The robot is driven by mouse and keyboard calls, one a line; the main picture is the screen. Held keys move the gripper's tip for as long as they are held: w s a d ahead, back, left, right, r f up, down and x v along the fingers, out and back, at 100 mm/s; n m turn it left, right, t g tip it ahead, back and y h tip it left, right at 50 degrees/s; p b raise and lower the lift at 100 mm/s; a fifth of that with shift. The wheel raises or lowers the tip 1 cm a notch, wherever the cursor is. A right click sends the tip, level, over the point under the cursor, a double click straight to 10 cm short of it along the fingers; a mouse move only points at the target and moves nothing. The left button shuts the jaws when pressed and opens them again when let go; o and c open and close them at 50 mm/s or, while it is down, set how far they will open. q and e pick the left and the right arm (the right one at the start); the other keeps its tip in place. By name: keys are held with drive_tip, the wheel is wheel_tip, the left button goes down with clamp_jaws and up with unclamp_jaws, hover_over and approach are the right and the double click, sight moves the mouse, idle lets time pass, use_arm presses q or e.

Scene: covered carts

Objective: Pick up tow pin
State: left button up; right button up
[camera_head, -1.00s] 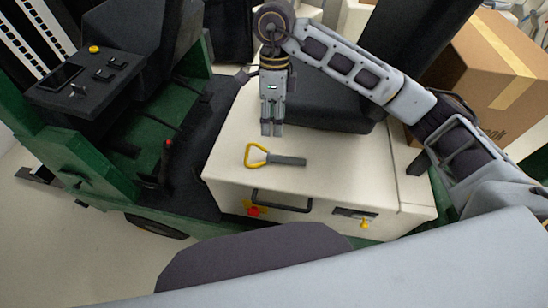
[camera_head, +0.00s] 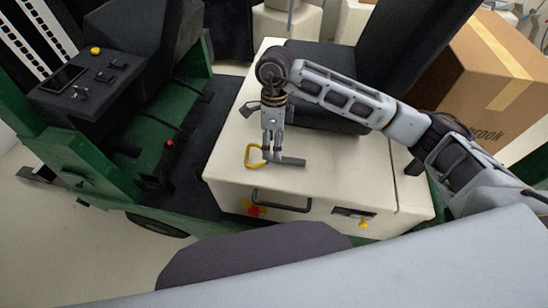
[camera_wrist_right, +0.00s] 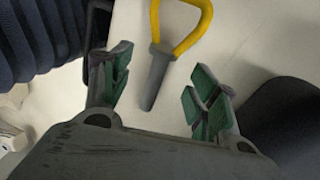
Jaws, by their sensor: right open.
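The tow pin has a yellow loop handle and a grey shaft (camera_head: 291,161). It lies on the cream top of the cart's box, near its front edge. My right gripper (camera_head: 272,155) points down over the pin, where the handle meets the shaft, and hides a little of it. In the right wrist view the gripper (camera_wrist_right: 158,88) is open, with green-padded fingers apart. The grey shaft of the tow pin (camera_wrist_right: 157,78) shows between them, with the yellow handle beyond. Whether the fingertips touch the top cannot be told. My left gripper is out of view.
A black seat (camera_head: 325,115) stands behind the pin on the cream box (camera_head: 225,160). The box front has a black handle (camera_head: 282,202) and a red knob. A green vehicle (camera_head: 85,150) is at left, a cardboard box (camera_head: 490,75) at right. The top left of the pin is clear.

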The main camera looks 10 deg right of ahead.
sight(284, 160)
drive_tip(key=shift+s+d+f+p, duration=0.15)
drive_tip(key=shift+f+p, duration=0.15)
drive_tip(key=shift+f, duration=0.45)
drive_tip(key=shift+s+d+f+p, duration=0.1)
drive_tip(key=shift+f+p, duration=0.2)
drive_tip(key=shift+f, duration=0.45)
drive_tip(key=shift+s+f, duration=0.15)
drive_tip(key=shift+f, duration=0.95)
clamp_jaws()
